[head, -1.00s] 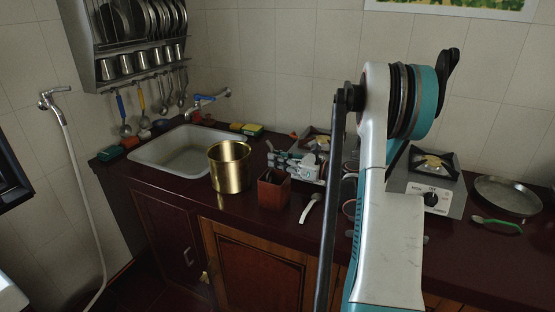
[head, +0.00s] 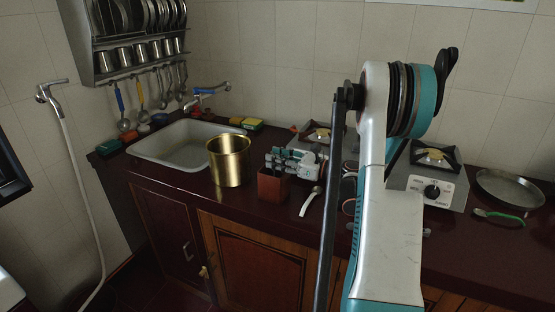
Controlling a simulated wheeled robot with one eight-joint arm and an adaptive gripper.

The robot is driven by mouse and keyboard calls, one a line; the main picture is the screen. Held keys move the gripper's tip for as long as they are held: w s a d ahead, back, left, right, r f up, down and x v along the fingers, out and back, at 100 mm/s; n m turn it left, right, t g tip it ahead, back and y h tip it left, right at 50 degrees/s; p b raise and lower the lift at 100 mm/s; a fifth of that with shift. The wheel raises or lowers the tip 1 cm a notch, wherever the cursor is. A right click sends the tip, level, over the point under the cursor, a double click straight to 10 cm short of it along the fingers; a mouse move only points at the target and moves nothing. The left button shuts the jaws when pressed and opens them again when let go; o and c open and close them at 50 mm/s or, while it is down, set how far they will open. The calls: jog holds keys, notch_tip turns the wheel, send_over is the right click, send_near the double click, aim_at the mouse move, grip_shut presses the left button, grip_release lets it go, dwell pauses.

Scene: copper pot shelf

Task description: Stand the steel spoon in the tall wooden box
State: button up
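The wooden box (head: 272,188) is a small reddish-brown open box standing upright on the dark counter, right of the brass pot. A pale steel spoon (head: 310,202) lies on the counter just right of the box, its bowl end toward the back. My gripper (head: 274,160) is over or just behind the box's top, in front of the stove. It hides much of the box's opening. Its fingers are small and dark here, so I cannot tell whether they are open or shut, or whether they touch the box.
A brass pot (head: 229,160) stands close left of the box, with the sink (head: 185,145) behind it. A stove (head: 432,182) and a round steel pan (head: 510,190) are at the right, with a green-handled utensil (head: 500,216) before the pan. My arm covers the middle counter.

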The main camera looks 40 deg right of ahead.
jog(key=v, duration=1.2)
dwell(0.9)
